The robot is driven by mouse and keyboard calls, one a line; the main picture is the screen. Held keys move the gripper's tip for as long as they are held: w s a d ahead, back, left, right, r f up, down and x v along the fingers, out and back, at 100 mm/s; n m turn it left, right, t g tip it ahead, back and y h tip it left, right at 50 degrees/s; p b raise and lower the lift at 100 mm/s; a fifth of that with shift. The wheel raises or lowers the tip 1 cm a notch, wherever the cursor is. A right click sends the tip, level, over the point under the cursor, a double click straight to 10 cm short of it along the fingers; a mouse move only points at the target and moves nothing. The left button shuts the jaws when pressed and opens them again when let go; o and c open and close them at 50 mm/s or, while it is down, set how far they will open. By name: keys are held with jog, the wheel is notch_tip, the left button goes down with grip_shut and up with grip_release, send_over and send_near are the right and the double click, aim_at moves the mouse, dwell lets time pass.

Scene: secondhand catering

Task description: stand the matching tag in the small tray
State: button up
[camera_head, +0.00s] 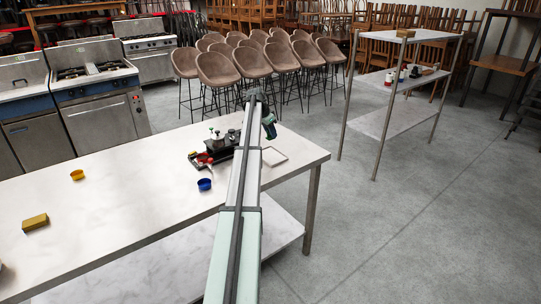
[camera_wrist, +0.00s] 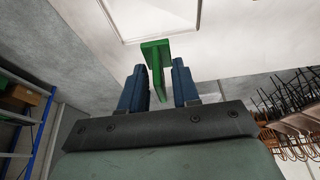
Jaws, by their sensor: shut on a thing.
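My gripper (camera_wrist: 159,82) is shut on a green tag (camera_wrist: 156,52), which has a flat, wide end and a narrower stem between the blue fingers. In the head view my gripper (camera_head: 269,125) hangs over the far right end of the table, with a bit of green at its tip. The small tray (camera_head: 274,156) is a pale, thin-rimmed square on the table top, below and close to the gripper. In the wrist view the tray's rim (camera_wrist: 127,42) shows beyond the tag. The tag appears above the tray, apart from it. Any marking for a match cannot be read.
A blue cup (camera_head: 204,184), a yellow cup (camera_head: 77,175) and a yellow block (camera_head: 35,222) are on the table (camera_head: 130,215). The table's right edge is close to the small tray.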

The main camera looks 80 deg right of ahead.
notch_tip(320, 180, down, 10)
jog(key=shift+s+d+r, duration=0.1)
jog(key=shift+r, duration=0.05)
dwell(0.4)
jog(key=o, duration=1)
jog(key=shift+o, duration=0.2)
jog(key=v, duration=1.2)
